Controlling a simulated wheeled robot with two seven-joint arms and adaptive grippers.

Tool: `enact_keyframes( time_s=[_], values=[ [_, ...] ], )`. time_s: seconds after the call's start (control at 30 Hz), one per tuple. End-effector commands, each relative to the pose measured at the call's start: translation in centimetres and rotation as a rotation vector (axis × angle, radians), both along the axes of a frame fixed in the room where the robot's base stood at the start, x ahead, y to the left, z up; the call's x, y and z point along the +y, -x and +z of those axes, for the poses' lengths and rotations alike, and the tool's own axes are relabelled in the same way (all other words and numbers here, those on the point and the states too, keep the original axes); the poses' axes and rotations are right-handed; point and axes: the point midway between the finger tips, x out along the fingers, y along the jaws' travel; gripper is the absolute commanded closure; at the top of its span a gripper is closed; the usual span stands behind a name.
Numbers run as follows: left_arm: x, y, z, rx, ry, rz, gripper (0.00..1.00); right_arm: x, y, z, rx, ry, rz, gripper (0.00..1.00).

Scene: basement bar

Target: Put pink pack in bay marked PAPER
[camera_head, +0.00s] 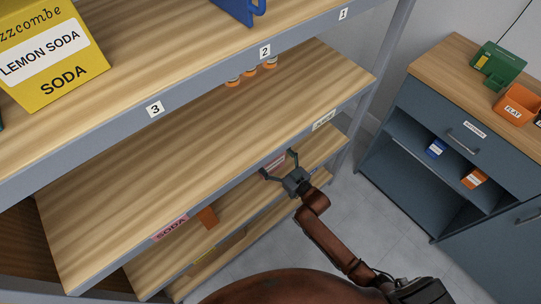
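No pink pack can be made out in this view. My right gripper (278,162) is open and empty, its fingers spread in front of a shelf edge. A pinkish label (274,162) on that edge sits between the fingers; its text is too small to read. A pink label reading SODA (170,230) is further left on the same edge. A pale label (324,120) is further right, also unreadable. I cannot tell which bay is marked PAPER. My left gripper is not in view.
A yellow lemon soda box (50,58) and a blue item (238,9) stand on the upper shelf (190,62). Several orange-ended items (250,72) show beneath it. An orange item (207,217) is on a lower shelf. A blue cabinet (450,150) stands right, beyond clear floor (375,215).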

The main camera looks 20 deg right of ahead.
Motion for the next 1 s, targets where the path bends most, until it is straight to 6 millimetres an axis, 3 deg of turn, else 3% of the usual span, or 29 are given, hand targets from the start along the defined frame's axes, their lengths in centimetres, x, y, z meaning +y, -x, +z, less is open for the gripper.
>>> enact_keyframes(
  time_s=[0.43,0.47,0.5,0.63,1.0],
  values=[
    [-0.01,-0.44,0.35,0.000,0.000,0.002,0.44,0.01,-0.04,-0.39,-0.002,-0.001,0.000,0.46],
    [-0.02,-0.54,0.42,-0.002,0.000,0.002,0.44,0.01,-0.02,-0.38,-0.001,0.000,0.000,0.12],
    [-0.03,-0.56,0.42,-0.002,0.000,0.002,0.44,0.01,-0.02,-0.36,-0.001,0.000,0.000,0.09],
    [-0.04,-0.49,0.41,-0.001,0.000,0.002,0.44,0.01,-0.02,-0.35,-0.001,0.000,0.000,0.00],
    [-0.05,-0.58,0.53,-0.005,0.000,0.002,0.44,-0.01,0.03,0.05,-0.002,-0.001,0.000,0.00]
  ],
)
